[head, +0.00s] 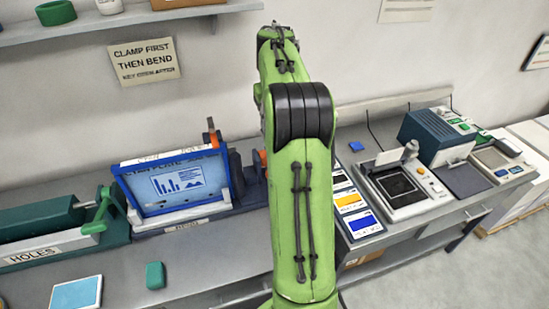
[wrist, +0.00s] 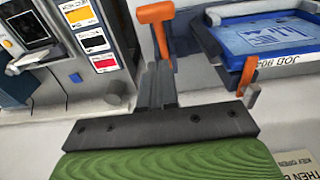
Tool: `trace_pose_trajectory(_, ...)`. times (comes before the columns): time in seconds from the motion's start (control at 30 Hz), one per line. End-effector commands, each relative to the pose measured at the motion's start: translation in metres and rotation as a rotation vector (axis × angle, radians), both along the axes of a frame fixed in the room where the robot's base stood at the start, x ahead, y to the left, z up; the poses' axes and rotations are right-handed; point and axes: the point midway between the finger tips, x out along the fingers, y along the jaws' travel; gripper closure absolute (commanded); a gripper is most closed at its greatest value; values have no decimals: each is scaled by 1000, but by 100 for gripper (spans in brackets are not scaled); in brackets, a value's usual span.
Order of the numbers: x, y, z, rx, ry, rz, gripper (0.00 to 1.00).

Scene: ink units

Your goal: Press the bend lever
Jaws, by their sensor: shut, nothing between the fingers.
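A bending station with a blue-framed plate (head: 122,190) stands on the bench in the head view; the frame also shows in the wrist view (wrist: 232,55). One orange lever (head: 211,130) rises at its back right corner, and shows in the wrist view (wrist: 247,76). A second orange lever (head: 263,158), T-headed in the wrist view (wrist: 156,14), stands right of the frame, partly behind my arm. No label tells which is the bend lever. My gripper (wrist: 158,68) is shut and empty, its fingertips near the T-headed lever's stem; contact is unclear. My arm hides it in the head view.
A sign reading "CLAMP FIRST THEN BEND" (head: 144,62) is on the wall. A green hole punch (head: 50,225) stands left. Ink cards (head: 347,203) and a grey machine (head: 402,190) stand right. A shelf (head: 130,18) hangs above. A small green block (head: 155,275) lies in front.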

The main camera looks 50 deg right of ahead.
Motion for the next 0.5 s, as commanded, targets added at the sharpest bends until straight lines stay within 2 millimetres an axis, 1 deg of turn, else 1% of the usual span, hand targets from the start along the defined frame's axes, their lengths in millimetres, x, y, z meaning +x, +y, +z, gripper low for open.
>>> trace_pose_trajectory(0.03, 0, 0, -12, 3, 3, -1, 100)
trace_pose_trajectory(0.4, 4, -2, -93, 3, 4, 0, 100)
trace_pose_trajectory(0.5, -5, 2, -108, 2, 3, -2, 100)
